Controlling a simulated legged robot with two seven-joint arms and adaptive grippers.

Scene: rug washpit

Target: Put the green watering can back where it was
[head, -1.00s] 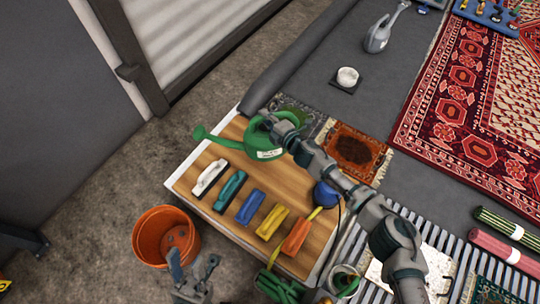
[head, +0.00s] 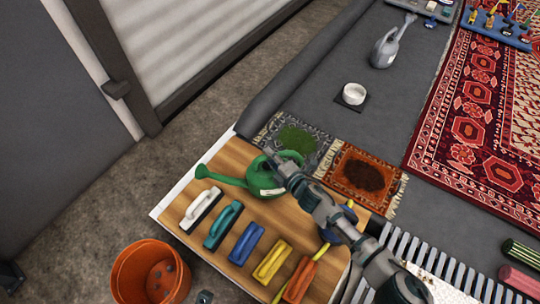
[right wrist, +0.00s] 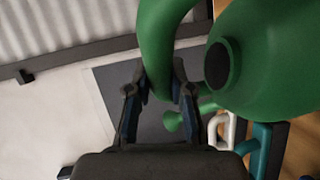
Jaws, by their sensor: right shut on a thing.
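The green watering can (head: 262,180) is at the back of the wooden bench top (head: 225,165), its spout pointing left, behind the row of brushes. My right gripper (head: 275,162) is shut on its handle. In the right wrist view, the handle (right wrist: 160,40) passes between my right gripper's fingers (right wrist: 160,88), and the can's dark round opening faces the camera. I cannot tell whether the can's base touches the bench. Only a small tip of my left gripper (head: 204,297) shows at the bottom edge; its jaws are hidden.
Several brushes stand in a row on the bench, from a white one (head: 202,208) to an orange one (head: 299,280). An orange bucket (head: 150,274) stands on the floor. Small rugs (head: 362,175) lie behind the bench. A grey watering can (head: 388,48) and a white bowl (head: 354,93) are farther back.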

